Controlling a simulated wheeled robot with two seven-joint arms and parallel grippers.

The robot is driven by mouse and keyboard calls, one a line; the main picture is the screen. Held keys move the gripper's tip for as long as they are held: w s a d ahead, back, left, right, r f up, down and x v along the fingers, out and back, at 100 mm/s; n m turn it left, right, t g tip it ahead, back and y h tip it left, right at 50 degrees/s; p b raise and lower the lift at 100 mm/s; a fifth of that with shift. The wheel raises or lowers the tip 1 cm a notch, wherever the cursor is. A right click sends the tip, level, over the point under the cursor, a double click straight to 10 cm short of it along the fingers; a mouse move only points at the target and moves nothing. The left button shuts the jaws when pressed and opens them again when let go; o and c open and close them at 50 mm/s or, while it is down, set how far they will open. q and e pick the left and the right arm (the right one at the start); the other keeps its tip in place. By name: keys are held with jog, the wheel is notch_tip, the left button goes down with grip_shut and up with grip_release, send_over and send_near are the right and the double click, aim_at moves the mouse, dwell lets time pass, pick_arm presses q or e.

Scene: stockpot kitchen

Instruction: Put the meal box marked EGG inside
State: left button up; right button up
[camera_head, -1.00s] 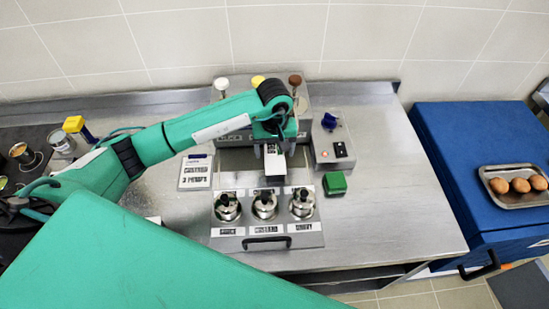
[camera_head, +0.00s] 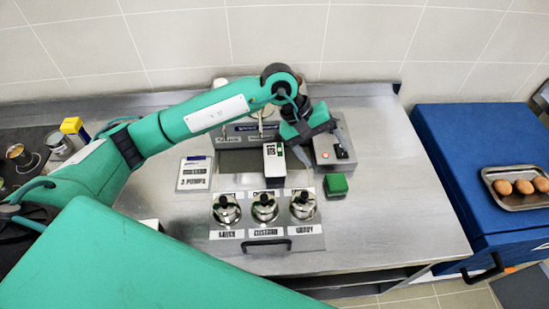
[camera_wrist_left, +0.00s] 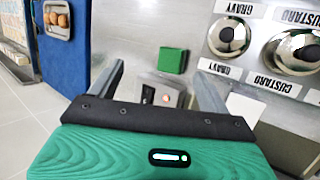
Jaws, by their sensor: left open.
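A white meal box (camera_head: 269,166) with a dark label on top stands upright in front of the dispenser unit, at the right end of a grey recess (camera_head: 235,163). Its lettering is too small to read surely. A white patch that may be the box shows beside the right finger in the left wrist view (camera_wrist_left: 243,108). My left gripper (camera_head: 322,146) is open and empty, to the right of the box and over the switch panel. Its spread fingers show in the left wrist view (camera_wrist_left: 158,88). My right gripper is not in view.
Several steel-lidded pots (camera_head: 265,209) with name labels stand in front of the box. A green block (camera_head: 335,184) lies right of them, near the switch panel (camera_head: 325,152). A sign (camera_head: 195,173) lies left. A tray of eggs (camera_head: 514,201) sits on a blue cabinet.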

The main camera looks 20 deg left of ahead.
pick_arm(q)
jog(key=s+d+r+n+t+h+p, duration=0.15)
jog(key=d+r+n+h, duration=0.25)
jog(key=d+r+h, duration=0.6)
jog(key=w+a+r+n+t+y+p, duration=0.1)
jog(key=w+a+r+n+t, duration=0.2)
jog(key=n+t, duration=0.4)
jog(key=w+a+r+n+t+y+p, duration=0.1)
jog(key=w+r+n+t, duration=0.2)
jog(key=r+n+t, duration=0.35)
jog(key=n+g+y+p, duration=0.4)
jog(key=n+g+y, duration=0.3)
jog(key=n+y, duration=1.2)
send_near(275, 161)
jog(key=x, duration=0.3)
jog(key=p+x, duration=0.1)
jog(key=x, duration=0.2)
jog(key=shift+w+d, duration=0.15)
jog(key=shift+w, duration=0.25)
jog(key=p+x, duration=0.1)
jog(key=x, duration=0.1)
jog(key=p+x, duration=0.1)
jog(key=x, duration=0.1)
jog(key=shift+s+a+f, duration=0.2)
jog(key=shift+a+f, duration=0.1)
jog(key=shift+w+a+f, duration=0.1)
jog(key=shift+w+f, duration=0.15)
jog(key=shift+f, duration=0.1)
jog(key=c, duration=1.3)
jog(key=shift+c, duration=0.2)
